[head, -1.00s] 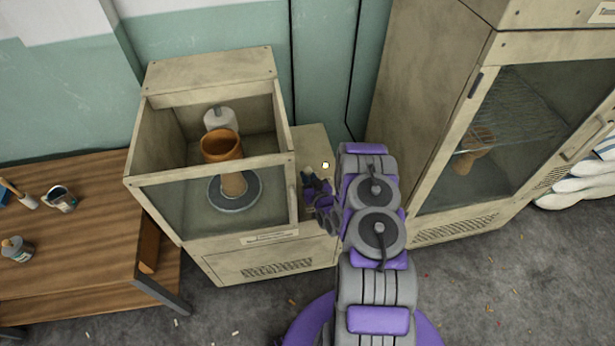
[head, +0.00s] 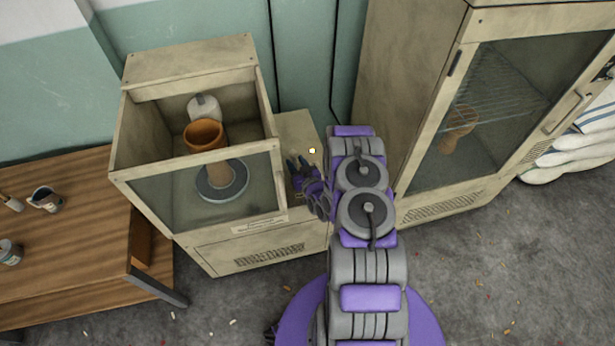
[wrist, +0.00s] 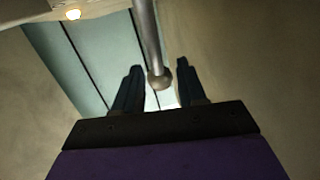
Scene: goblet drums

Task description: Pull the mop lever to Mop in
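The mop lever (wrist: 148,40) shows in the wrist view as a grey metal rod with a rounded knob at its end. My gripper (wrist: 158,76) is open, with one dark finger on each side of the knob. Gaps show between the knob and both fingers. In the head view my gripper (head: 297,164) is at the right side of the beige glass-fronted machine (head: 225,57). The lever cannot be made out there. A brown goblet drum (head: 204,135) stands inside the machine on a round grey base (head: 222,196).
A small lit yellow lamp (head: 312,151) is on the beige surface by my gripper. A tall beige cabinet (head: 395,110) stands close on the right. A wooden bench (head: 70,235) with pots and brushes is on the left. The grey floor is open in front.

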